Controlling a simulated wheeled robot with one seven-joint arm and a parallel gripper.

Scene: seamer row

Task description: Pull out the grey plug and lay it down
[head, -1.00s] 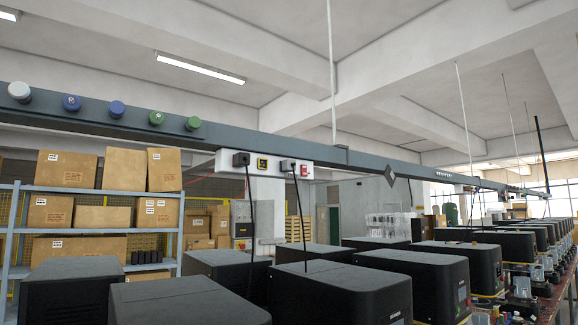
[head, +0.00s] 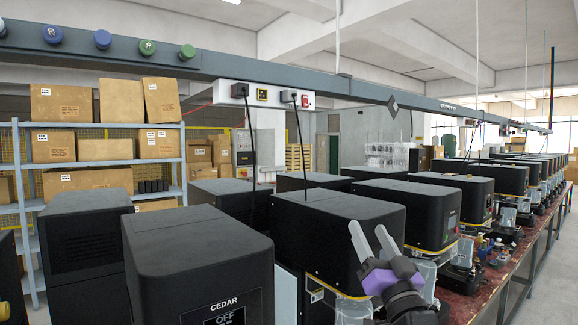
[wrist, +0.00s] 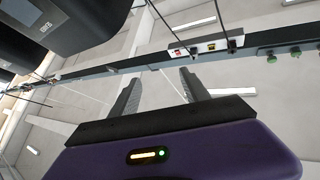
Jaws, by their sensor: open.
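A white socket box (head: 222,94) hangs on the long grey rail in the head view. Two dark plugs sit in it, a left plug (head: 240,90) and a right plug (head: 288,96), each with a black cable hanging down. I cannot tell by colour which is the grey one. In the wrist view the box (wrist: 205,47) shows far beyond the fingers, with both plugs (wrist: 232,43) (wrist: 192,50) in it. My gripper (head: 368,230) is open and empty, low and to the right of the box, well apart from it. Its fingers (wrist: 158,75) also show in the wrist view.
A yellow socket (head: 262,94) and a red switch (head: 308,100) are on the box. Black machines (head: 198,262) (head: 338,225) stand below it, with the cables running down among them. Round blue and green knobs (head: 145,47) line the rail at left. Space under the ceiling is open.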

